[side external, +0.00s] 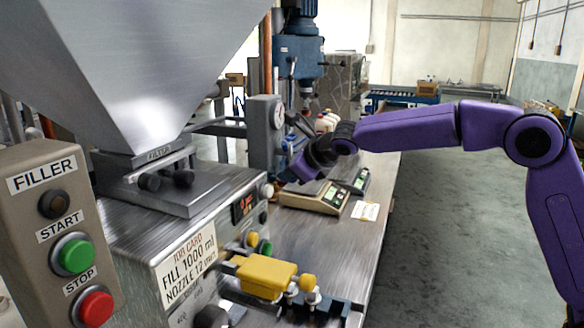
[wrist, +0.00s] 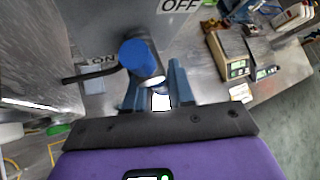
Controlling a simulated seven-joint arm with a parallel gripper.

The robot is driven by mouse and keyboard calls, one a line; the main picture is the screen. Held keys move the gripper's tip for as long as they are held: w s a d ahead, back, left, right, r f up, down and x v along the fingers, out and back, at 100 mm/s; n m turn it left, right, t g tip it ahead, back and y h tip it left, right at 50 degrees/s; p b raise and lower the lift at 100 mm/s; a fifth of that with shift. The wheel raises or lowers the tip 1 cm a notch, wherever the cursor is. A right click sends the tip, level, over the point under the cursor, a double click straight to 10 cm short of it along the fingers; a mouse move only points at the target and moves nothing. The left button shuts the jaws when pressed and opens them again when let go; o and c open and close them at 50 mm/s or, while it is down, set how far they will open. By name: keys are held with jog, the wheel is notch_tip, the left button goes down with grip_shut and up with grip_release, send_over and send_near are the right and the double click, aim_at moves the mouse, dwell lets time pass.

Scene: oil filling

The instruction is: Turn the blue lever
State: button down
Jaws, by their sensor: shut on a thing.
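The blue lever (wrist: 138,56) shows in the wrist view as a round blue end on a dark grey stem. It lies between the grey-blue fingers of my gripper (wrist: 154,84), which are shut on it. An OFF label (wrist: 181,5) is above it to the right, and an ON label (wrist: 101,65) is to its left, partly covered by a dark rod. In the side view my purple gripper (side external: 301,168) is beside the grey box with a round gauge (side external: 278,115). The lever cannot be made out there, and the fingertips are hard to tell.
A filler panel (side external: 42,178) with a green START and a red STOP button stands at the left, beside a large metal hopper (side external: 140,60). Scales (side external: 313,196) sit on the bench below my gripper. A yellow part (side external: 266,277) is at the front. Open floor lies right.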

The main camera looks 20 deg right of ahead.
jog(key=shift+s+a+f+m+g+y, duration=0.2)
jog(key=shift+s+f+m+g+y, duration=0.1)
jog(key=shift+m+g+y, duration=0.3)
jog(key=shift+s+f, duration=0.1)
dwell(0.4)
jog(key=c, duration=1.1)
grip_release()
jog(key=shift+a, duration=0.1)
jog(key=v, duration=1.7)
jog(key=shift+r, duration=0.45)
